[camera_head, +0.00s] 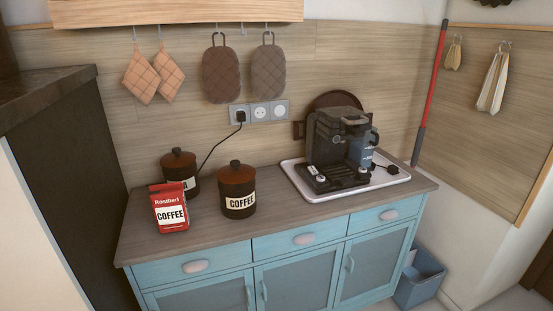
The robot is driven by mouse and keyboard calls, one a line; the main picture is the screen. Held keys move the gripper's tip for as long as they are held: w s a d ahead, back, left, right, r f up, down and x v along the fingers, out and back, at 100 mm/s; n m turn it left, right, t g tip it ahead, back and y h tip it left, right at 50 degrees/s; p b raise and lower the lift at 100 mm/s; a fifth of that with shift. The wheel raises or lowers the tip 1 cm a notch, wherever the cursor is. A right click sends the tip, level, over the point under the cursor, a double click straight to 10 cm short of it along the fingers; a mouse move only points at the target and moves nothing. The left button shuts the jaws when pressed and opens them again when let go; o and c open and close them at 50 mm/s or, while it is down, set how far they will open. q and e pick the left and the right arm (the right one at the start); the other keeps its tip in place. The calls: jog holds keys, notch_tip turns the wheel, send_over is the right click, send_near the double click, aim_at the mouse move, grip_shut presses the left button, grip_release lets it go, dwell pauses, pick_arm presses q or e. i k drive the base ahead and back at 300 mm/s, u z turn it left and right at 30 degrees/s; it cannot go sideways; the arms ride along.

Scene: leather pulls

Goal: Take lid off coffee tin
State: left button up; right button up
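The coffee tin (238,200) stands upright on the wooden counter, dark with a cream COFFEE label. Its reddish-brown wooden lid (236,174) with a round dark knob sits on top of it. A second similar dark tin (181,180) with a brown lid stands behind and to the left, its lower part partly hidden by a red coffee bag. Neither of my grippers shows in the head view.
The red coffee bag (169,208) stands at the counter's left front. The counter (275,218) is clear between tin and tray.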

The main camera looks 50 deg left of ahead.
aim_at(236, 173)
jog(key=i, duration=1.05)
jog(key=u, duration=2.65)
